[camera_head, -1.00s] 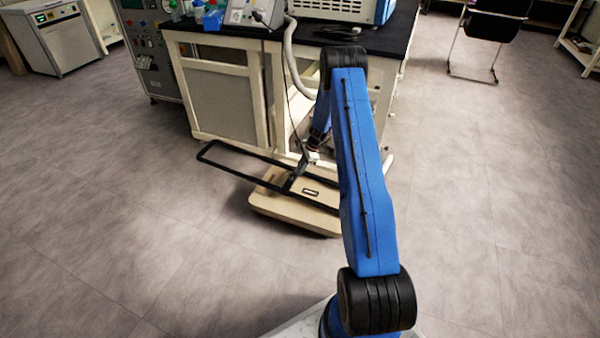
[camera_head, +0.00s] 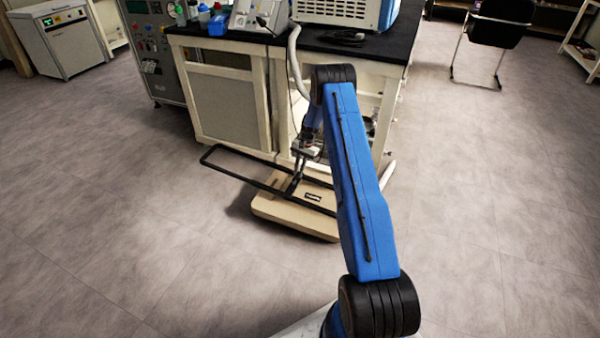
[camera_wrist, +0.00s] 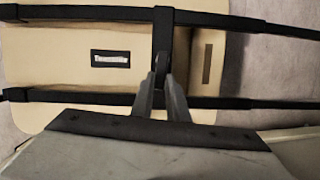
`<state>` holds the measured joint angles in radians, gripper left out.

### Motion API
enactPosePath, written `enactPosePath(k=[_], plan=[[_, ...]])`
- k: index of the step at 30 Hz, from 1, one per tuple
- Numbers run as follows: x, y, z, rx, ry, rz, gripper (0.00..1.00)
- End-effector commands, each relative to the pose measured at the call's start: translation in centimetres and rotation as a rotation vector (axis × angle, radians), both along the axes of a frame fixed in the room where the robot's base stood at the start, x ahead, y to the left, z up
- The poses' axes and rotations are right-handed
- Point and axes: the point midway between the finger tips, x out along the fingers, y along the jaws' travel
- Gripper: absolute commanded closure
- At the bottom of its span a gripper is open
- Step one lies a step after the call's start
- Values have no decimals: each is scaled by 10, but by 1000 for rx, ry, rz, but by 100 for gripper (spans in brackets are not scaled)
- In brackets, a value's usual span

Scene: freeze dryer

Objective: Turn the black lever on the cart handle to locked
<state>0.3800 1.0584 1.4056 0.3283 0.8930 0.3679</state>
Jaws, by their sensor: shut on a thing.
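The cart is a low beige platform (camera_head: 270,212) with a long black tube handle (camera_head: 222,166) that reaches out to the left, beside the lab bench. In the wrist view the beige deck (camera_wrist: 60,60) lies below the black handle bars (camera_wrist: 80,14). A black crossbar joins the two bars, and the small black lever (camera_wrist: 160,66) shows by its lower part. My gripper (camera_wrist: 160,82) is shut with its fingertips on the lever. In the head view my gripper (camera_head: 293,186) is at the handle's crossbar. The fingers hide part of the lever.
The lab bench (camera_head: 225,105) with a black top stands right behind the cart. A grey hose (camera_head: 295,65) hangs down from it. A black chair (camera_head: 497,35) stands at the far right. The floor left and right is clear.

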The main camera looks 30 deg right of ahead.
Motion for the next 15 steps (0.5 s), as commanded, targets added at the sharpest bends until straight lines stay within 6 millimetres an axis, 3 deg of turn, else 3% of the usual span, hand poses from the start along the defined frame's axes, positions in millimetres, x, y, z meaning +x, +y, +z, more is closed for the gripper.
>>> enactPosePath(k=[15], plan=[[3, 2, 0, -9, -7, 106, 100]])
